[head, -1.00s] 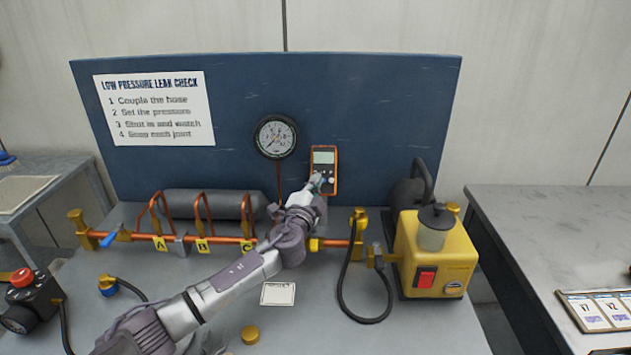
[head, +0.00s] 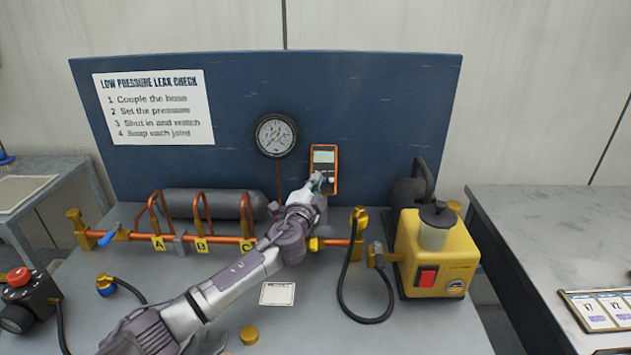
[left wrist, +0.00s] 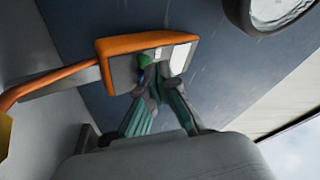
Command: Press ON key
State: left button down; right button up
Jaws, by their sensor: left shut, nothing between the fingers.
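The orange-framed handheld meter (head: 324,157) with a pale screen is mounted upright at the blue board, right of the round gauge. My left gripper (head: 316,182) is shut and empty, with its fingertips at the lower left part of the meter's face. In the left wrist view the meter (left wrist: 112,46) shows its orange edge, a green key and the pale screen. The gripper tips (left wrist: 158,82) there are at or very close to the key area. They hide part of the keys, so I cannot tell which key they meet or whether they touch. My right gripper is not in view.
A round pressure gauge (head: 276,136) hangs left of the meter. A copper pipe (head: 215,239) with valves and tags runs across the bench below. A yellow pump (head: 436,255) with a black hose stands at right. The bench front holds a small card (head: 278,294) and a brass cap (head: 249,335).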

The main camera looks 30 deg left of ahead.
pick_arm(q)
jog(key=shift+w, duration=0.1)
dwell(0.3)
jog(key=shift+s+d+r+p, duration=0.25)
jog(key=shift+s+p, duration=0.1)
jog(key=shift+s, duration=0.2)
jog(key=s+p, duration=0.1)
jog(key=s+d+r+p, duration=0.1)
jog(key=s+r+p, duration=0.1)
jog(key=s, duration=0.1)
jog(key=shift+d+r, duration=0.15)
jog(key=shift+d, duration=0.25)
dwell(0.3)
